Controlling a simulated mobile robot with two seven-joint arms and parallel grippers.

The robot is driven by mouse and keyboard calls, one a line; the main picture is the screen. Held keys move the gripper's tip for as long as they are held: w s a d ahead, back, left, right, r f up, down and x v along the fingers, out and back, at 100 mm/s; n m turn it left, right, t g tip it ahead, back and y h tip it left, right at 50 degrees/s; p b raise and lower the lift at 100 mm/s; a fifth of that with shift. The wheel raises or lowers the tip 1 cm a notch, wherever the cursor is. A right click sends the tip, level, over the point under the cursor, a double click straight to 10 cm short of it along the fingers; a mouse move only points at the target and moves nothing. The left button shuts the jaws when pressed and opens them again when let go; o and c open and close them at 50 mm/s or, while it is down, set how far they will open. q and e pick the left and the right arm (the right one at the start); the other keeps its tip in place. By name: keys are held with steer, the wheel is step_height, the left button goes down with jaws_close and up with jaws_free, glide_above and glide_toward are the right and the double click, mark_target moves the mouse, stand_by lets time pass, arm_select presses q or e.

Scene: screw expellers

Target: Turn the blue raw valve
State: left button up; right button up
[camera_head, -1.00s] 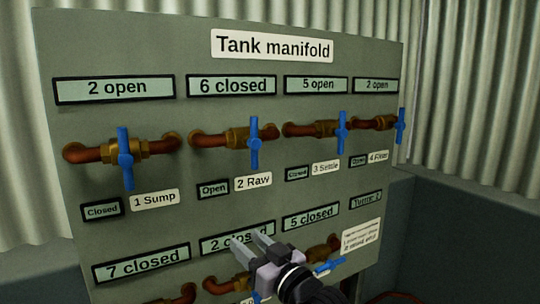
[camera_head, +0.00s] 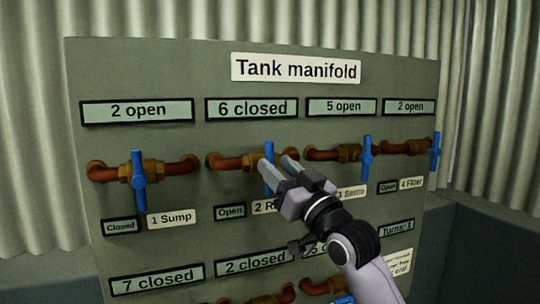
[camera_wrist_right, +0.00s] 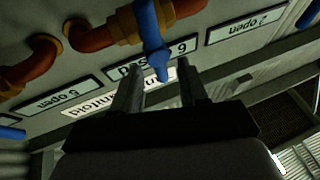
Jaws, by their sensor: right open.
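The blue Raw valve handle (camera_head: 269,178) stands upright on a brass and copper pipe in the second column, above the partly hidden "2 Raw" label (camera_head: 261,208). The small plate beside that label reads "Open" (camera_head: 229,211); the display above reads "6 closed" (camera_head: 252,108). My right gripper (camera_head: 276,161) is open at the handle and hides part of it. In the right wrist view the blue handle (camera_wrist_right: 151,30) shows upside down, its end between the two spread fingers (camera_wrist_right: 160,78). Contact cannot be told. My left gripper is not in view.
Other blue handles are close by: Sump (camera_head: 138,181) to the left, Settle (camera_head: 366,160) and Filter (camera_head: 435,151) to the right. A lower row of valves is partly hidden by my right arm. The grey panel (camera_head: 84,70) stands before a corrugated wall.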

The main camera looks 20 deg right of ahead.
mark_target(272, 161)
steer(key=shift+p+x, duration=0.45)
steer(key=shift+x, duration=1.45)
jaws_close()
